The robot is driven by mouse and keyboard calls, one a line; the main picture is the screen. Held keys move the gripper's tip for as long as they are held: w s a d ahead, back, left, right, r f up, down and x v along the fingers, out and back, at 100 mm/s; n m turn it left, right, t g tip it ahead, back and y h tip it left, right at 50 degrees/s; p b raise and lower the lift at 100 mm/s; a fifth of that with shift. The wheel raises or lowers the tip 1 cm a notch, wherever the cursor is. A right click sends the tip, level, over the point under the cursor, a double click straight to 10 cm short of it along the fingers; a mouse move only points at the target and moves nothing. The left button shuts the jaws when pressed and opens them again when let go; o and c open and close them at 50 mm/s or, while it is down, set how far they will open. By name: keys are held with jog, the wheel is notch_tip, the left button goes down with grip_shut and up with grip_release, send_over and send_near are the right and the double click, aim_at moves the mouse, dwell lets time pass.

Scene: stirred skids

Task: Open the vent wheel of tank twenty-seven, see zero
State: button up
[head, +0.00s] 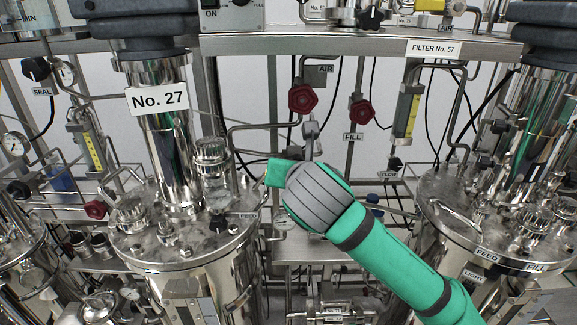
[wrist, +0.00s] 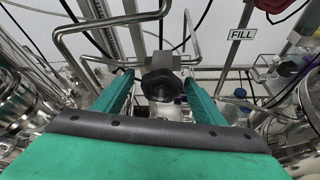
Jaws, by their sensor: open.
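Tank No. 27 (head: 170,150) is the shiny steel vessel at left in the head view, with its number plate (head: 159,99) on the column. No label marks a vent wheel. A small gauge (head: 283,222) sits below my gripper, its reading illegible.
Red handwheels hang near the AIR label (head: 303,98) and the FILL label (head: 361,112). Another red wheel (head: 95,209) is left of the tank lid. Bent pipes (wrist: 85,30) run close around my fingers. A second tank (head: 480,220) stands at right.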

jog(key=v, duration=1)
jog(key=shift+s, duration=0.2)
jog(key=shift+w+d, duration=0.1)
jog(key=shift+d, duration=0.05)
